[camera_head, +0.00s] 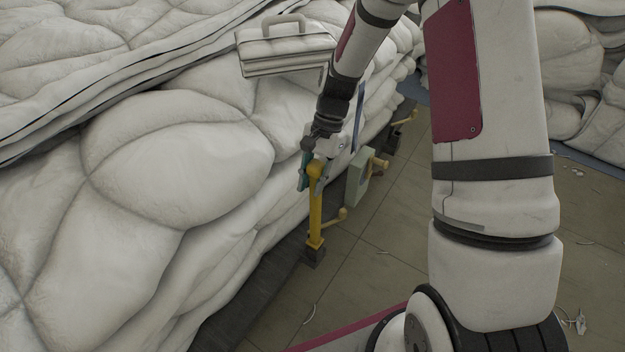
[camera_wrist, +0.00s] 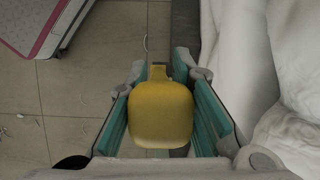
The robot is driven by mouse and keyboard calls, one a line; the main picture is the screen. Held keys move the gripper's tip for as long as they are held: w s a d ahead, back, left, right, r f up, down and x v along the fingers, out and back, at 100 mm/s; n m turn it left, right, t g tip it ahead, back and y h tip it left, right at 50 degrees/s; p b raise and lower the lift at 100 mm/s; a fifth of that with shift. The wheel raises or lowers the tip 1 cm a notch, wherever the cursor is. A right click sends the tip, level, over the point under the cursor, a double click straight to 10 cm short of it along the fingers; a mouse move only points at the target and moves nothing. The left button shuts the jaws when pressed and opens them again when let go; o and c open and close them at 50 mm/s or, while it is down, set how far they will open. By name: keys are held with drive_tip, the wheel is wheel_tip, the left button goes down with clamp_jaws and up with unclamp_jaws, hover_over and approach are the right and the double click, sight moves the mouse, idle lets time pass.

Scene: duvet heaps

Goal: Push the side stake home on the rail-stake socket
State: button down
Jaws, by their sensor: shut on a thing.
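The yellow side stake (camera_head: 315,212) stands about upright beside the low dark rail along the bed's edge. Its lower end meets a small dark socket (camera_head: 313,257); I cannot tell how deep it sits. My gripper (camera_head: 313,176) is at the stake's top, with a finger on each side, shut on it. In the wrist view the stake's rounded yellow head (camera_wrist: 160,115) fills the space between the teal finger pads and hides the socket below.
White quilted duvet heaps (camera_head: 175,160) rise left of the stake, with a pale case (camera_head: 286,50) on them. A grey-green block with a yellow knob (camera_head: 358,180) stands just behind and right of the stake. Tiled floor (camera_head: 372,255) is open to the right, with scattered scraps.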

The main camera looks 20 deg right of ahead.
drive_tip(key=shift+f+b, duration=0.4)
drive_tip(key=shift+f, duration=0.4)
drive_tip(key=c, duration=1.3)
unclamp_jaws()
drive_tip(key=shift+c, duration=0.2)
drive_tip(key=v, duration=1.2)
drive_tip(key=shift+a, duration=0.1)
